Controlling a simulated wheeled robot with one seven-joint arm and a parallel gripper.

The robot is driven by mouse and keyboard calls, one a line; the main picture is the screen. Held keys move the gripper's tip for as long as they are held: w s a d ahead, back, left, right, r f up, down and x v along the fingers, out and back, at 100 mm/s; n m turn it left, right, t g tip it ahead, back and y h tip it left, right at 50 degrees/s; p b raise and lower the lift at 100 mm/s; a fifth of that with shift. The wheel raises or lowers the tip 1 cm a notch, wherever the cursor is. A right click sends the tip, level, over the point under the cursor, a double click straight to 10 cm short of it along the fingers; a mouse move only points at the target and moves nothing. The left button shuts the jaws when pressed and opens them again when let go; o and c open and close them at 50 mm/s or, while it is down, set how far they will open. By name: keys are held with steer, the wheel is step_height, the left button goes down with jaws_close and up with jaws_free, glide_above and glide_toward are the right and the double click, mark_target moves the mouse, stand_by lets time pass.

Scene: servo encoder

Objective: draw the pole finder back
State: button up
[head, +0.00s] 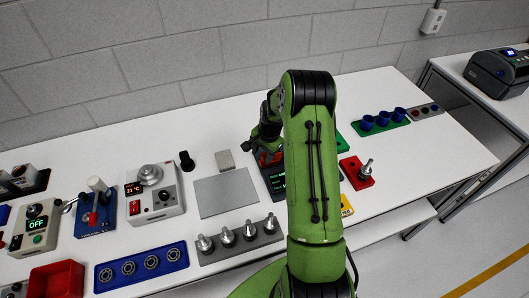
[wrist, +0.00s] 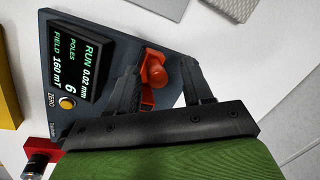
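The instrument (wrist: 110,28) is a dark panel with a lit display (wrist: 78,62) reading RUN 0.02 mm, POLES 6, FIELD 160 mT. A yellow ZERO button (wrist: 67,103) sits beside the display. An orange-red part with a rounded knob (wrist: 155,72), apparently the pole finder, is at the panel's right side in the wrist view. My gripper (wrist: 161,78) is open, with one dark finger on each side of this part. A gap shows at the right finger; contact at the left finger is unclear. In the head view, my arm partly hides the instrument (head: 275,184) and gripper.
Left of the instrument in the head view are a grey plate (head: 225,193) and a rack of several metal pegs (head: 240,242). A red block with a lever (head: 357,173) and a green rack of blue cups (head: 381,123) stand to the right.

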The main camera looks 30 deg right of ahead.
steer(key=shift+d, duration=0.1)
steer(key=shift+r, duration=0.15)
steer(key=s+d+r, duration=0.1)
steer(key=s+r, duration=0.2)
steer(key=r, duration=1.2)
steer(key=shift+r, duration=0.1)
